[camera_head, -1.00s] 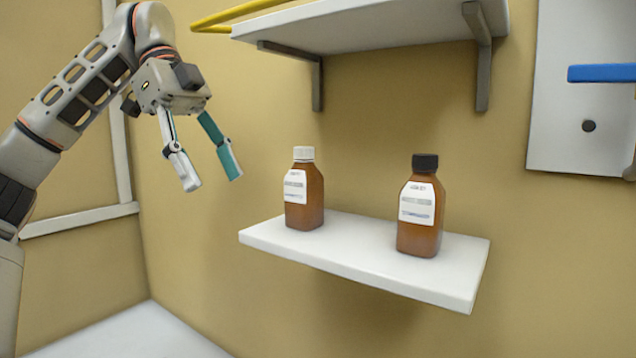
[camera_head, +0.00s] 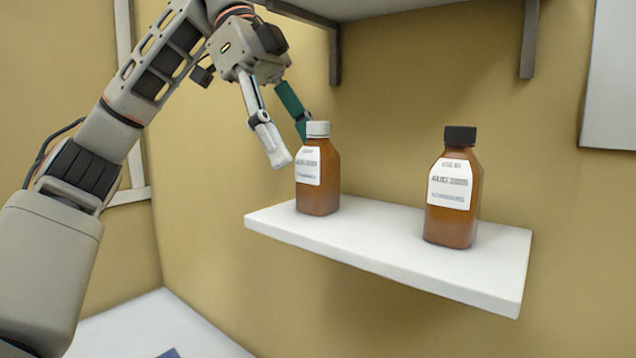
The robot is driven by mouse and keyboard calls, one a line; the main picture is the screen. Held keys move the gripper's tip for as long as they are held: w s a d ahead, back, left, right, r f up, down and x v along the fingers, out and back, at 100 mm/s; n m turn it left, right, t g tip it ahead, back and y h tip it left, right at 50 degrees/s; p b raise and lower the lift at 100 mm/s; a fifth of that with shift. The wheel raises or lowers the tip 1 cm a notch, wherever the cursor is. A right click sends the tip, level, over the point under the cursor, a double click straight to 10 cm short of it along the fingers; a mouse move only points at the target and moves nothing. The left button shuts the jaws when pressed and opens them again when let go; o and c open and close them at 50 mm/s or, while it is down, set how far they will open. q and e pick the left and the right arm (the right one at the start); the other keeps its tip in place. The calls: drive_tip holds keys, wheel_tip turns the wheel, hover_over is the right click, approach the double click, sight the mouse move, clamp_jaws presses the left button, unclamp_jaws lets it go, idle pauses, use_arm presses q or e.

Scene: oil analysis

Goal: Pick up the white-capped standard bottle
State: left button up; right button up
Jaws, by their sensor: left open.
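The white-capped bottle (camera_head: 319,178) is brown with a white label and stands upright on the left part of a small white wall shelf (camera_head: 400,260). My left gripper (camera_head: 289,147) is open, with its fingers pointing down beside the upper left of this bottle. One pale finger is in front and left of the bottle's neck. The teal finger's tip is partly hidden behind the white cap. I cannot tell whether a finger touches the bottle. My right gripper is not in view.
A black-capped brown bottle (camera_head: 454,190) stands upright on the right part of the same shelf. An upper shelf (camera_head: 370,8) with grey brackets hangs above. A white surface (camera_head: 150,325) lies at the lower left. The shelf between the bottles is clear.

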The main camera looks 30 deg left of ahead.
sight(335, 210)
use_arm(q)
drive_tip(key=shift+w+d, duration=0.1)
drive_tip(key=shift+d, duration=0.5)
drive_tip(key=b+x, duration=0.2)
drive_tip(key=x, duration=0.3)
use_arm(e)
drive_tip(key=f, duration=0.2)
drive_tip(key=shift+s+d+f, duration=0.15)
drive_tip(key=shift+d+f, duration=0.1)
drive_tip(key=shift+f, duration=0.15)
use_arm(q)
drive_tip(key=c, duration=1.3)
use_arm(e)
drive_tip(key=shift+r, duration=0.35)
